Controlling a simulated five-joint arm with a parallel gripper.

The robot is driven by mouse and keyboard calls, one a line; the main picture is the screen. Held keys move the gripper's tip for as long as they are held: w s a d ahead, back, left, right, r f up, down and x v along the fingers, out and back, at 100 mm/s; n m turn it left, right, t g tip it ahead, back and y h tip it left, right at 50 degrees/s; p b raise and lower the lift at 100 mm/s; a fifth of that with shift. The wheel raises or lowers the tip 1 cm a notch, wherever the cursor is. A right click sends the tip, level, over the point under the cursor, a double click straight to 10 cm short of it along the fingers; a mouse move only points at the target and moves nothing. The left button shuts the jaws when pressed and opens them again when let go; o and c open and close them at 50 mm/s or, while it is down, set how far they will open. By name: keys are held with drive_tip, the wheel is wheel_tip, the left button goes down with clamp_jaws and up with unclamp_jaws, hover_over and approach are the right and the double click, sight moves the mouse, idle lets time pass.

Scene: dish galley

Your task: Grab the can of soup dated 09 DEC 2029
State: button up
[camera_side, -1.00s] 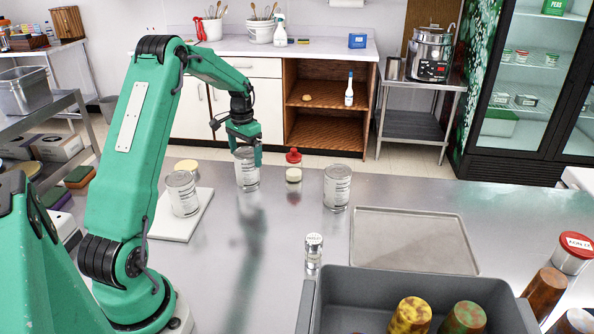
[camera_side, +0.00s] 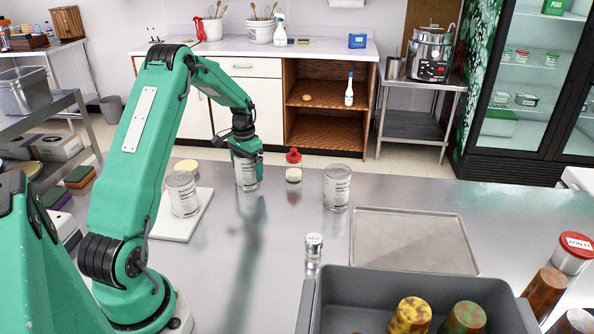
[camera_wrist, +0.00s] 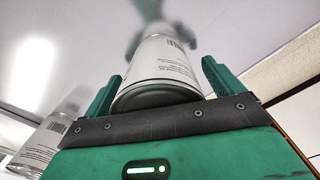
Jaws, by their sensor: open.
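Three white-labelled metal cans stand on the steel counter area. One can (camera_side: 246,176) is under and between the jaws of my gripper (camera_side: 248,161). In the wrist view this can (camera_wrist: 160,65) sits between the two green fingers of my gripper (camera_wrist: 160,88), which are open with gaps beside it. A second can (camera_side: 183,194) stands on a white board at the left; a can at the lower left of the wrist view (camera_wrist: 42,145) may be this one. A third can (camera_side: 337,188) stands to the right. The printed dates are too small to read.
A red-capped bottle (camera_side: 293,166) stands just right of the gripped-at can. A shaker (camera_side: 314,250), a flat metal tray (camera_side: 412,240) and a grey bin (camera_side: 420,278) with mottled cans lie nearer right. The white board (camera_side: 196,222) is at left. Counter between is clear.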

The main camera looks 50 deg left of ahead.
drive_tip(key=c, duration=1.4)
drive_tip(key=shift+r, duration=0.25)
drive_tip(key=shift+r, duration=0.55)
drive_tip(key=r, duration=0.3)
drive_tip(key=shift+w+d+r, duration=0.1)
drive_tip(key=shift+w+d, duration=0.05)
drive_tip(key=shift+d, duration=0.25)
drive_tip(key=d+r, duration=0.2)
drive_tip(key=d, duration=0.1)
drive_tip(key=w+d+r, duration=0.1)
drive_tip(key=d+r, duration=0.1)
drive_tip(key=d, duration=0.2)
drive_tip(key=d+r, duration=0.2)
drive_tip(key=d, duration=0.1)
drive_tip(key=shift+w+d+r, duration=0.2)
drive_tip(key=shift+d, duration=0.15)
